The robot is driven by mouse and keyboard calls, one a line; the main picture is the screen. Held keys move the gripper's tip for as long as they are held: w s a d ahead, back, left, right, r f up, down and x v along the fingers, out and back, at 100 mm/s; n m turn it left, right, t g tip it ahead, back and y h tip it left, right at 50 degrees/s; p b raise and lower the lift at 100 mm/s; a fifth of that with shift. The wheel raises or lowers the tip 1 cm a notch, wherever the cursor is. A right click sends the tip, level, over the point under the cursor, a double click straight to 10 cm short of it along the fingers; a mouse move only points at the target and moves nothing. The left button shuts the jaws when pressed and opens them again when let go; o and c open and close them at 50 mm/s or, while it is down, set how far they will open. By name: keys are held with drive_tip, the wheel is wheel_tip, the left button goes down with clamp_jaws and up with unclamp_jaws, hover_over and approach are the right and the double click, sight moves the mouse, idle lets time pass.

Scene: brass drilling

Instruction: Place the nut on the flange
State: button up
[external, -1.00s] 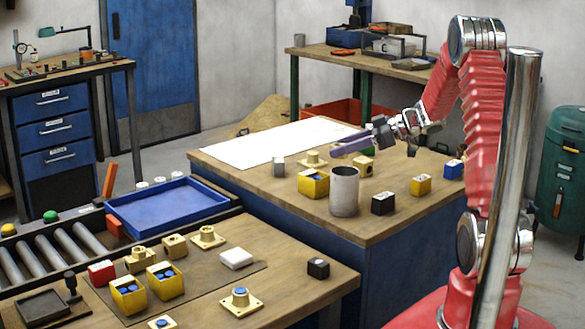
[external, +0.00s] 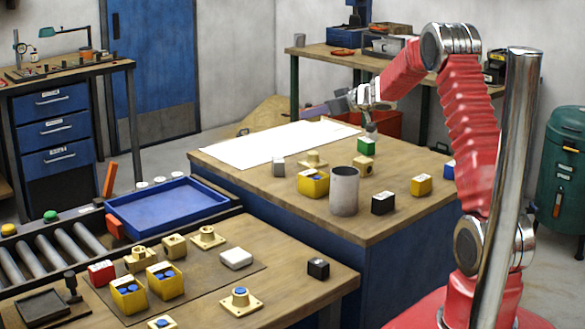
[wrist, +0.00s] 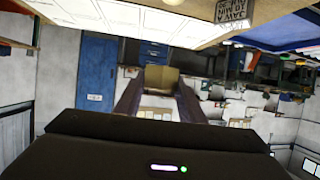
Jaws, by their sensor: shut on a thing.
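My gripper (external: 315,111) is raised above the far table, its purple fingers pointing left. In the wrist view the fingers (wrist: 160,92) are shut on a tan, brass-coloured block, the nut (wrist: 160,76). In the external view the held nut is too small to make out. A brass flange with a square base (external: 313,161) stands on the far table, below my gripper in the picture. Another flange (external: 208,237) stands on the near table. A third flange (external: 240,298) there has a blue centre.
On the far table are a grey cylinder (external: 344,192), a yellow box (external: 313,184), a black block (external: 383,204) and a green block (external: 366,146). A white sheet (external: 265,146) lies flat and bare. A blue tray (external: 165,208) stands left, near a roller conveyor (external: 42,262).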

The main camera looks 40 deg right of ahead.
hover_over(314, 153)
drive_tip(key=shift+f, duration=3.1)
drive_tip(key=shift+f, duration=1.9)
drive_tip(key=o, duration=1.4)
drive_tip(key=shift+f, duration=0.1)
